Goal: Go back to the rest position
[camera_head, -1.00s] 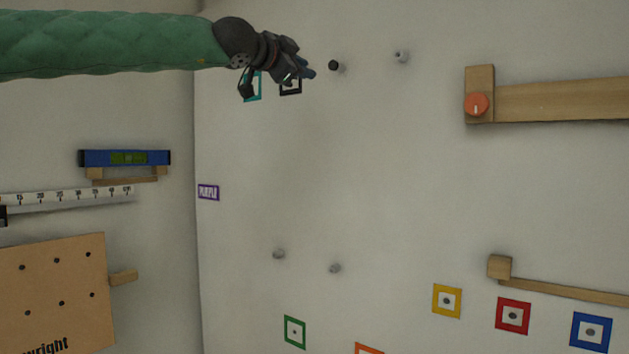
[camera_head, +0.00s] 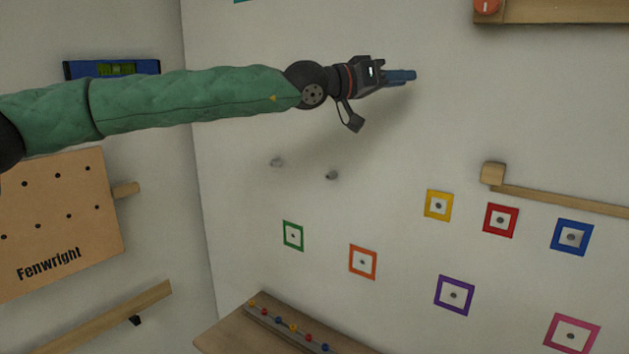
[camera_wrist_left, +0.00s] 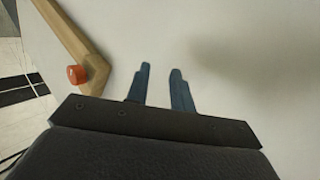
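My left gripper (camera_head: 412,76) is held out in front of the pale wall in the head view, its arm coming in from the left. Its two blue fingers point right. In the left wrist view the gripper (camera_wrist_left: 160,70) shows both fingers apart with a gap and nothing between them. The fingers appear clear of the wall. My right gripper is in neither view.
Coloured square frames, such as the orange one (camera_head: 362,262), and grey pegs (camera_head: 331,175) are on the wall. A wooden rail (camera_head: 565,200) is at right. A wooden shelf (camera_head: 230,335) holds coloured beads at bottom. A pegboard (camera_head: 60,220) hangs on the left wall.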

